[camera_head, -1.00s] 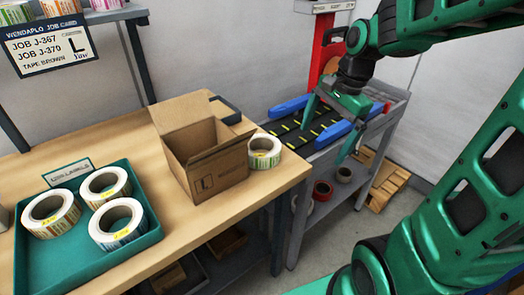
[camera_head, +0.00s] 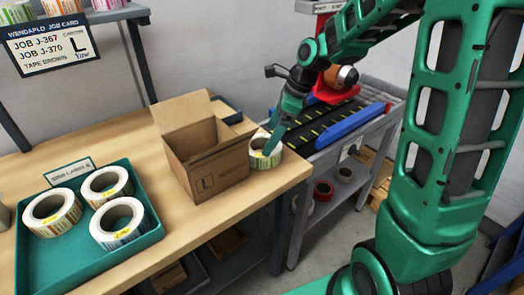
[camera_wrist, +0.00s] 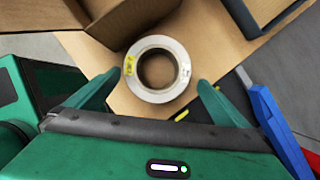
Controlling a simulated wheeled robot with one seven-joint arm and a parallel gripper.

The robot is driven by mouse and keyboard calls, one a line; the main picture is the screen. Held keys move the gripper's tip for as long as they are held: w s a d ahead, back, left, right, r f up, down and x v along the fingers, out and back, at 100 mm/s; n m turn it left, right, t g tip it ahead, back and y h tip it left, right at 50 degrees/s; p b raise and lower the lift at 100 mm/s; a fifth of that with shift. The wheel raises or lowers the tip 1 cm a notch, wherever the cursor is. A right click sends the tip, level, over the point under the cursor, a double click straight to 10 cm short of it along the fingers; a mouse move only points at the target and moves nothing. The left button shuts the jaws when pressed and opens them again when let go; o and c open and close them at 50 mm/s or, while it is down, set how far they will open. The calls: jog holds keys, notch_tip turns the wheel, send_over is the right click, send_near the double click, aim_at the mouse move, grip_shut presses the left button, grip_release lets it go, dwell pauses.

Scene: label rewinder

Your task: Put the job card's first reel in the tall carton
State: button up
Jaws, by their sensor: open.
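The job card (camera_head: 47,48) reads JOB J-367, JOB J-370, TAPE BROWN and a large L. An open brown carton (camera_head: 221,174) marked L stands on the wooden table; it edges into the wrist view (camera_wrist: 125,18). A white label reel (camera_head: 262,158) with green print and a yellow tag lies flat right of the carton. My gripper (camera_head: 270,150) is open above this reel, partly covering it. In the wrist view, the reel (camera_wrist: 158,91) lies between the spread fingers of my gripper (camera_wrist: 159,80), with a gap on each side. The reel's job number is unreadable.
A teal tray (camera_head: 150,238) at left holds three more reels, with a small sign (camera_head: 70,171) behind it. A dark conveyor (camera_head: 318,127) with blue rails (camera_head: 352,122) adjoins the table's right end. More reels (camera_head: 323,190) sit on the shelf below.

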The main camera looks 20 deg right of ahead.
aim_at(262, 144)
jog(key=shift+a+x, duration=0.2)
jog(key=shift+x, duration=1.25)
jog(key=shift+a+x, duration=0.2)
jog(key=shift+x, duration=1.25)
jog(key=shift+r, duration=0.15)
jog(key=c, duration=1)
jog(key=shift+c, duration=0.8)
jog(key=shift+r, duration=0.15)
